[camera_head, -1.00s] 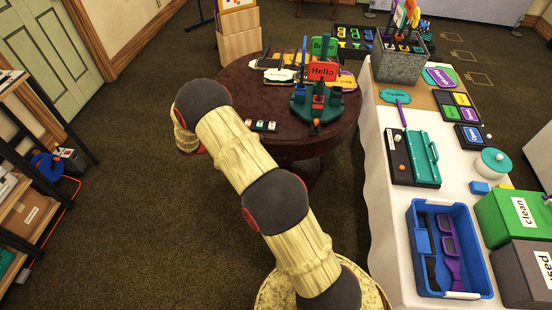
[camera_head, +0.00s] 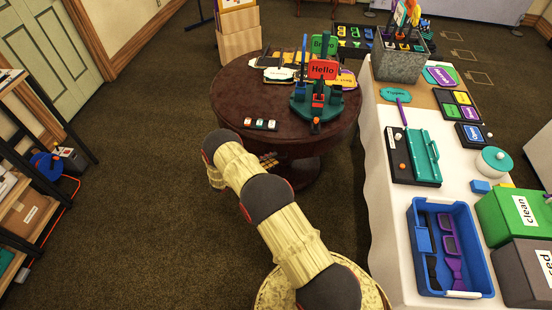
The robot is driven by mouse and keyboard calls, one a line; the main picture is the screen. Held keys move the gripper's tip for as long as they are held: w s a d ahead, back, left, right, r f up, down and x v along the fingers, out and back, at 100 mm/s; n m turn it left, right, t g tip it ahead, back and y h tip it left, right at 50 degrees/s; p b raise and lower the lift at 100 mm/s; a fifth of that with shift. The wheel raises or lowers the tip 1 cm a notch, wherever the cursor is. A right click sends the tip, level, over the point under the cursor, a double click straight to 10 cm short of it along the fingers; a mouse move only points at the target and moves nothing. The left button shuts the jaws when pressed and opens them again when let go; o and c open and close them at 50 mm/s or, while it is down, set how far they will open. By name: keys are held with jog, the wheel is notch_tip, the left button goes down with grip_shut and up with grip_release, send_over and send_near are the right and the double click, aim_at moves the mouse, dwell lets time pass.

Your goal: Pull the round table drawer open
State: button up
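The round table (camera_head: 240,100) has a dark reddish-brown top and stands in the upper middle of the head view. Its side below the rim (camera_head: 310,150) is in shadow, and I cannot make out a drawer front or handle. A small tan patterned patch (camera_head: 268,161) shows under the near rim, just right of my arm; I cannot tell what it is. My arm reaches up and left, its far bend in front of the table's near left side. My gripper is not visible; its fingers are hidden or too low to make out.
On the table stand a green holder (camera_head: 317,104) with a red "Hello" sign, several other signs and a small block row (camera_head: 261,124). A white-clothed table (camera_head: 388,215) bounds the right, a shelf (camera_head: 25,205) the left. Carpet (camera_head: 130,190) between is free.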

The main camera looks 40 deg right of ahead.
jog(key=shift+s+d+f, duration=0.1)
jog(key=shift+d+f, duration=0.05)
jog(key=shift+d, duration=0.6)
jog(key=shift+d+f, duration=0.1)
jog(key=shift+d, duration=0.6)
jog(key=shift+c, duration=0.8)
grip_shut()
